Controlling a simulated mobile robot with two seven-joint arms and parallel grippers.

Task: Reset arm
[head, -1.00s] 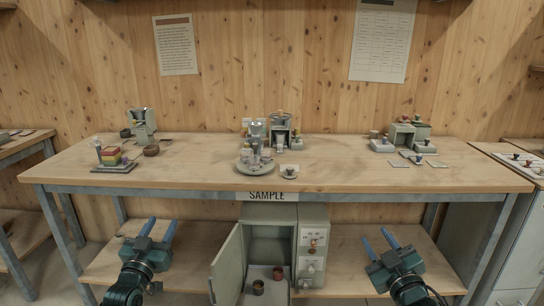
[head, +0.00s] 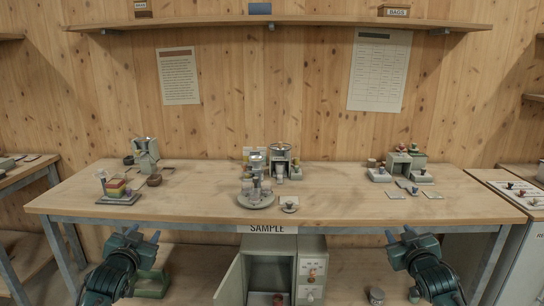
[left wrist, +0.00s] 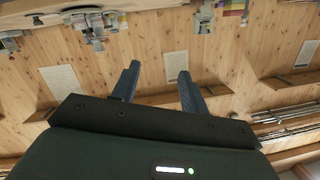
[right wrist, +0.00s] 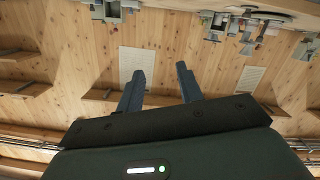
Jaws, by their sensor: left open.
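My left gripper (head: 143,236) is at the lower left in the head view, in front of the bench's front edge and apart from everything on it. In the left wrist view its two blue fingers (left wrist: 158,85) stand apart with nothing between them. My right gripper (head: 398,237) is at the lower right in the head view, also in front of the bench edge. In the right wrist view its fingers (right wrist: 161,87) stand wide apart and empty.
A shelf (head: 230,22) runs above.

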